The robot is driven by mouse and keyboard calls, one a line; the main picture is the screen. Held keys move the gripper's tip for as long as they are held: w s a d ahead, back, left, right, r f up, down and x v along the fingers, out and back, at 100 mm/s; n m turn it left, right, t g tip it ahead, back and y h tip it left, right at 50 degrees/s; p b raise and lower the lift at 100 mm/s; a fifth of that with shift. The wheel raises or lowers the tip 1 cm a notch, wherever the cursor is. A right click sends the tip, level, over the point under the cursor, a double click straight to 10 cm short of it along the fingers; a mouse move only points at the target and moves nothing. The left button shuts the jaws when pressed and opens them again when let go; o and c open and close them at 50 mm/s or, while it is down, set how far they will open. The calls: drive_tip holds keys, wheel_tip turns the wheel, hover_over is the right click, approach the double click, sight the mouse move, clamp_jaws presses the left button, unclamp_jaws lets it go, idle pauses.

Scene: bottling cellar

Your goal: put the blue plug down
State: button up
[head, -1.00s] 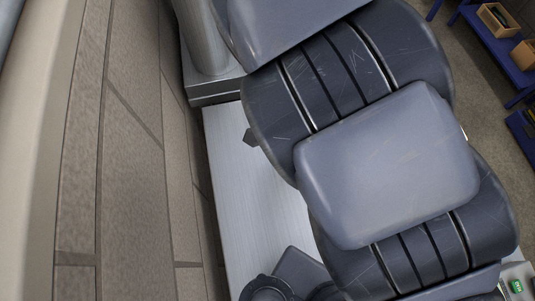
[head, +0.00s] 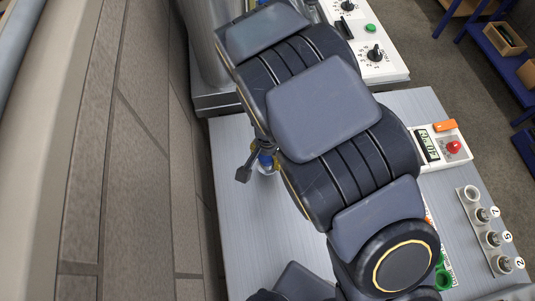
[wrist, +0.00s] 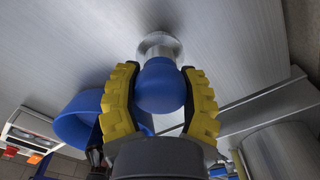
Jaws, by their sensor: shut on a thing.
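The blue plug (wrist: 160,88) has a round blue body and a shiny, clear or metallic end (wrist: 158,46). My gripper (wrist: 160,72) has its yellow ribbed fingers on both sides of the blue body and is shut on it. The shiny end points at the grey brushed bench top (wrist: 225,40); I cannot tell whether it touches. In the head view a small part of the blue plug (head: 265,160) shows beside my arm, over the left part of the bench (head: 232,210). My arm hides most of the gripper there.
A blue bowl-like thing (wrist: 78,125) and a metal cylinder (wrist: 285,152) show in the wrist view. A display box with a red button (head: 453,147), a knob panel (head: 385,62) and a numbered strip (head: 490,238) stand on the right. Bench beside the left wall is clear.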

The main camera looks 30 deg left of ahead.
drive_tip(key=shift+f, duration=0.1)
drive_tip(key=o, duration=1.1)
wheel_tip(320, 180, up, 12)
drive_tip(key=shift+f, duration=0.25)
drive_tip(key=shift+r, duration=0.4)
